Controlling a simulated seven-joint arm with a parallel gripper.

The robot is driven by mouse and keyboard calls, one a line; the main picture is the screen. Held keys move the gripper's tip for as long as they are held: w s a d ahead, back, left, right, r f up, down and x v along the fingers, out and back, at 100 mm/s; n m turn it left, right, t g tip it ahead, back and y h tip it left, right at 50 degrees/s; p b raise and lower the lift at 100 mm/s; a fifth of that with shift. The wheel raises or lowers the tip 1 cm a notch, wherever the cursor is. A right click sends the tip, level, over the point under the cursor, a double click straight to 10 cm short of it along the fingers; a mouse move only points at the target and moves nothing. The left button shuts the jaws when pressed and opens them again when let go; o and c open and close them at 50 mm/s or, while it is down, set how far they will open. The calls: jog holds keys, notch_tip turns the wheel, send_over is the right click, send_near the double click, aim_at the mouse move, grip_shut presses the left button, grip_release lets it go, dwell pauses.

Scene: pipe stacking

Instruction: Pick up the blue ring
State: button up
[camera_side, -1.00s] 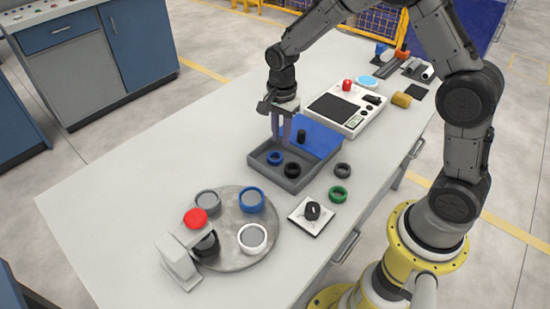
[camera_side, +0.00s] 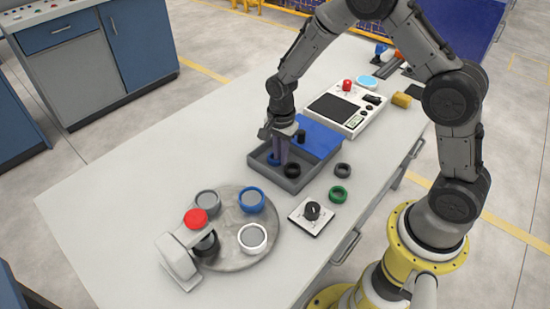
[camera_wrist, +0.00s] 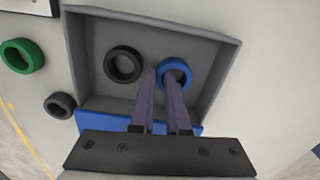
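The blue ring (camera_side: 272,161) lies in the grey tray (camera_side: 292,189). It also shows in the wrist view (camera_wrist: 186,73), partly hidden by my fingers. My gripper (camera_side: 280,158) points down into the tray. In the wrist view, my gripper (camera_wrist: 161,74) has its fingertips apart. One fingertip overlaps the ring's hole and the other is just left of its rim. I cannot tell whether either touches the ring.
A black ring (camera_wrist: 110,65) lies beside the blue one in the tray. A blue panel (camera_side: 320,138) adjoins the tray. A dark ring (camera_side: 343,170) and a green ring (camera_side: 338,194) lie outside. A round plate (camera_side: 226,262) holds several cups, one blue (camera_side: 251,207).

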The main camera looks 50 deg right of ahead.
grip_shut()
jog(key=shift+r, duration=0.15)
